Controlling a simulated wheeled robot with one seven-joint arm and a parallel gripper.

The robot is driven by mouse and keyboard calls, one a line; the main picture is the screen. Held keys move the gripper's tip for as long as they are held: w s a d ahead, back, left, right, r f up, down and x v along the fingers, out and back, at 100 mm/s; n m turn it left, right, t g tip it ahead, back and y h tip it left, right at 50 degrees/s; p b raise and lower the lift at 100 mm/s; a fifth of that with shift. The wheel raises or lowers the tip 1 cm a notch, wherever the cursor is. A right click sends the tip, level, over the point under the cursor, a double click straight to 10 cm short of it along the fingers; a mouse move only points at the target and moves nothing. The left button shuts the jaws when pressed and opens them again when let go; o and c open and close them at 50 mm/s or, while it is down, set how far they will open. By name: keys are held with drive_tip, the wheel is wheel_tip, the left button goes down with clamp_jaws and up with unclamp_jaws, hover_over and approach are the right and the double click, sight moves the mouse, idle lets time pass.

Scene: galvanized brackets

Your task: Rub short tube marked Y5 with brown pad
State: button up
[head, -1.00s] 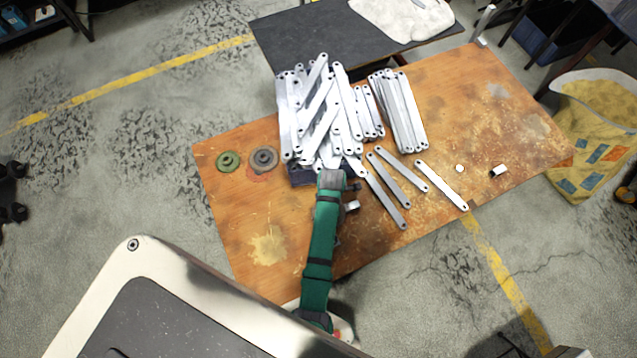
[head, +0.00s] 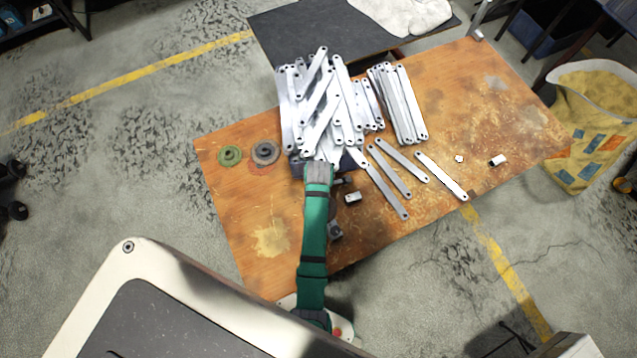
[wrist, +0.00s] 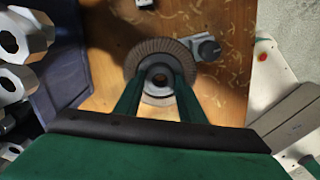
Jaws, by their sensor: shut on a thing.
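My gripper (wrist: 160,78) is shut on the hub of a round brown pad (wrist: 150,48) with a ribbed rim, seen from above in the wrist view. Another short tube (head: 498,160) lies at the table's right, beside a small pale piece (head: 459,158). No Y5 mark is readable on any of them.
A pile of galvanized brackets (head: 320,110) rests on a dark tray (wrist: 65,75) beyond my gripper. Several loose brackets (head: 387,190) lie to its right. A green pad (head: 229,156) and a grey pad (head: 265,152) lie left. A grey block (wrist: 205,47) sits near the held pad.

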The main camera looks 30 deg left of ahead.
drive_tip(key=r, duration=0.3)
drive_tip(key=shift+w+a+r, duration=0.1)
drive_tip(key=shift+w+a, duration=0.05)
drive_tip(key=shift+w, duration=0.05)
drive_tip(key=shift+s+a+r, duration=0.1)
drive_tip(key=shift+s+r, duration=0.1)
drive_tip(key=shift+r, duration=0.45)
drive_tip(key=shift+d+r, duration=0.2)
drive_tip(key=w+d+r+m, duration=0.1)
drive_tip(key=w+d+m, duration=0.5)
drive_tip(key=m, duration=0.6)
drive_tip(key=w+d+r+m, duration=0.1)
drive_tip(key=w+d+m, duration=0.5)
drive_tip(key=d+m, duration=0.3)
drive_tip(key=shift+d+r+m, duration=0.2)
drive_tip(key=shift+r+m, duration=0.05)
drive_tip(key=shift+m, duration=1.35)
